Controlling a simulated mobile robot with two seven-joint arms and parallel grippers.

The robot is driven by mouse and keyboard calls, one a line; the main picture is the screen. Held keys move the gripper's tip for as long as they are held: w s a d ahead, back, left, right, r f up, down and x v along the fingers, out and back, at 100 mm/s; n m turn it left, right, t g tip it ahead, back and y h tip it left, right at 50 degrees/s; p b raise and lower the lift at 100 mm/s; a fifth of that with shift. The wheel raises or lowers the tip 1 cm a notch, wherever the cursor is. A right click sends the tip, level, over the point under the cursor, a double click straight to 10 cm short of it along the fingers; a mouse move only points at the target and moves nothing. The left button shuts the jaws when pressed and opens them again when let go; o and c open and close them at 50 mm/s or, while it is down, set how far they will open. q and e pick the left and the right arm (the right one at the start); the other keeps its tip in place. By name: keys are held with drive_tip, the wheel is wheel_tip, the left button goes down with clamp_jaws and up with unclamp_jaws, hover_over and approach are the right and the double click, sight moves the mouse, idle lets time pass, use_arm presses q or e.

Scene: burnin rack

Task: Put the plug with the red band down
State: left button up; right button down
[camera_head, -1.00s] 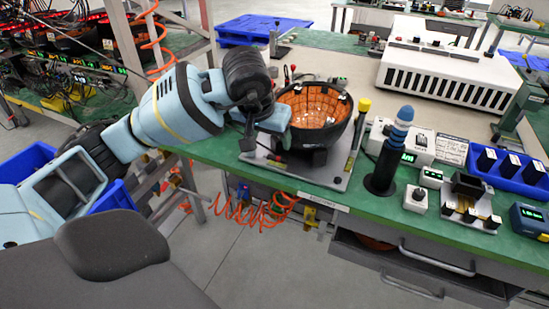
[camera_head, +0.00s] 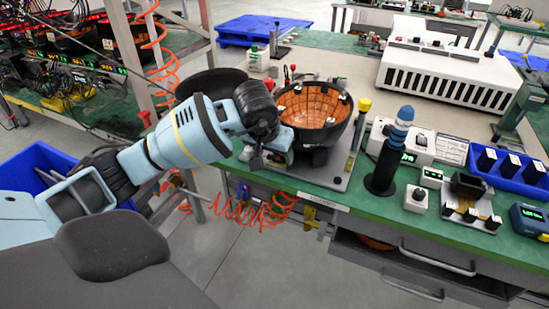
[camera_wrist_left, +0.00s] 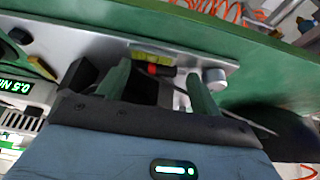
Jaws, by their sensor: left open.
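My left gripper (camera_head: 272,152) is at the front left edge of the metal plate (camera_head: 325,180), beside the black bowl with the orange inside (camera_head: 316,112). In the left wrist view its two green fingers (camera_wrist_left: 160,88) stand apart. A small dark piece with a red band (camera_wrist_left: 160,70), which looks like the plug, shows between the fingers close to the plate. Whether it touches the plate or a finger I cannot tell. In the head view the plug is hidden by the gripper. My right gripper is not in view.
A blue-topped dark post (camera_head: 385,160) stands right of the plate. Further right are a small button box (camera_head: 416,198) and a blue bin (camera_head: 510,170). A white slotted unit (camera_head: 448,72) is at the back. A dark round pan (camera_head: 210,82) sits behind my left arm.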

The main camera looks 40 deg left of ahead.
use_arm(q)
drive_tip(key=shift+c, duration=0.5)
drive_tip(key=c, duration=0.7)
drive_tip(key=shift+r, duration=0.15)
drive_tip(key=shift+r, duration=0.45)
wheel_tip(320, 180, up, 2)
drive_tip(key=shift+r, duration=0.15)
drive_tip(key=s+d, duration=0.2)
drive_tip(key=d, duration=0.2)
drive_tip(key=s+d+r, duration=0.1)
drive_tip(key=s+d, duration=0.1)
drive_tip(key=d, duration=0.3)
drive_tip(key=s+d, duration=0.2)
drive_tip(key=d, duration=0.3)
drive_tip(key=shift+s+d+r+b, duration=0.2)
drive_tip(key=shift+s+r+b, duration=0.1)
drive_tip(key=shift+s+r, duration=0.05)
